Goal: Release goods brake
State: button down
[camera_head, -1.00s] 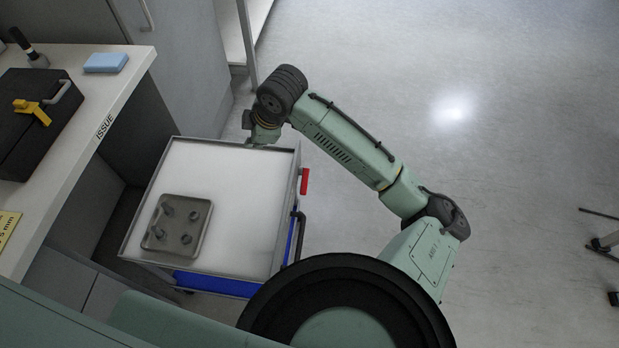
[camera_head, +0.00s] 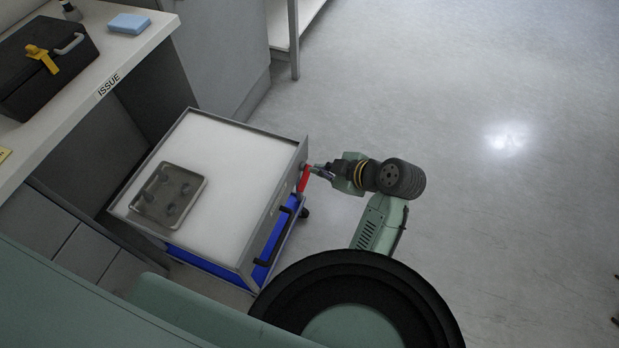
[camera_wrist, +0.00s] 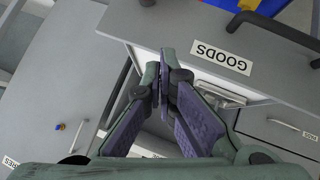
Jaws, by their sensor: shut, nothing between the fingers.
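The grey-framed cart (camera_head: 225,150) with a white top stands beside the bench in the head view. A red lever (camera_head: 304,178) is on its right side near the far corner. My gripper (camera_head: 318,170) is just right of this lever, pointing left at it; I cannot tell whether they touch. My gripper (camera_wrist: 165,80) is shut and holds nothing in the wrist view. A white label reading GOODS (camera_wrist: 221,58) shows upside down on a grey panel beyond the fingers. I cannot make out the red lever in the wrist view.
A grey tray (camera_head: 168,196) lies on the cart top. The cart has a black handle (camera_head: 274,240). The ISSUE bench (camera_head: 125,70) holds a black case (camera_head: 40,65) and a blue block (camera_head: 129,23). The floor at right is clear.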

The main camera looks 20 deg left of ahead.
jog(key=shift+s+d+f, duration=0.5)
jog(key=shift+d+f, duration=0.25)
jog(key=shift+f, duration=0.05)
jog(key=p, duration=0.2)
send_over(303, 177)
jog(key=s+d, duration=0.2)
jog(key=s, duration=0.2)
notch_tip(303, 177, down, 6)
jog(key=shift+w+a+f, duration=0.15)
jog(key=f, duration=0.1)
jog(key=w+f, duration=0.1)
jog(key=f, duration=0.1)
jog(key=shift+w+f, duration=0.1)
jog(key=shift+w, duration=0.05)
jog(key=shift+w+f, duration=0.15)
jog(key=shift+f, duration=0.25)
jog(key=shift+a+f, duration=0.1)
jog(key=shift+f, duration=0.05)
